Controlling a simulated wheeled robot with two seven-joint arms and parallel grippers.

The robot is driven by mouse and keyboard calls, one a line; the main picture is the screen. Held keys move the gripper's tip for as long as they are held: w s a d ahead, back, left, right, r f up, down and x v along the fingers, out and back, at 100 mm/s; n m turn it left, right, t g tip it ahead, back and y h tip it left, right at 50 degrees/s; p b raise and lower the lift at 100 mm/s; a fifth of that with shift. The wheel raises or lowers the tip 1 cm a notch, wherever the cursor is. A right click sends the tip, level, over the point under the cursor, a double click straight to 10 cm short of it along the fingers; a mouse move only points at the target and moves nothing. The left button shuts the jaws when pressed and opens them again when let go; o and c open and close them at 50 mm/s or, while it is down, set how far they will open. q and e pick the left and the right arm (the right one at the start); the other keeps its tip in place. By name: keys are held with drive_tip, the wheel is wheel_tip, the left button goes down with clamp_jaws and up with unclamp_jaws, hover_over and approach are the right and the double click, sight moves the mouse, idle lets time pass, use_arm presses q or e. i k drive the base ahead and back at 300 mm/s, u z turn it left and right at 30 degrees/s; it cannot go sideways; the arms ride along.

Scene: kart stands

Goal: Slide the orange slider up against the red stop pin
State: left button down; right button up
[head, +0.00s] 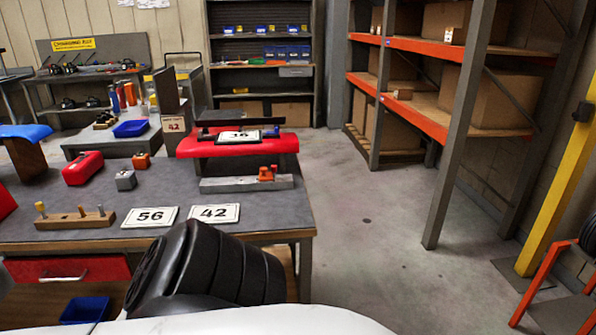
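The orange slider (267,174) is a small block on a grey rail (225,185), near the rail's right end. The rail lies at the right side of the dark workbench top (180,191). A small reddish upright piece stands right at the slider, and may be the red stop pin; at this size I cannot tell whether they touch or are apart. Neither of my grippers is in the head view. A black ribbed part, probably of my own arm, covers the bench's front edge.
Number cards 56 (150,217) and 42 (214,213) lie in front of the rail. A wooden peg block (75,221), red box (83,168) and grey block (125,180) are to the left. A red kart part (237,146) stands behind. The floor right is clear before shelving (440,110).

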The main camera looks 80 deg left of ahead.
sight(263, 176)
drive_tip(key=u, duration=1)
drive_tip(key=i, duration=1.15)
drive_tip(key=u, duration=1.2)
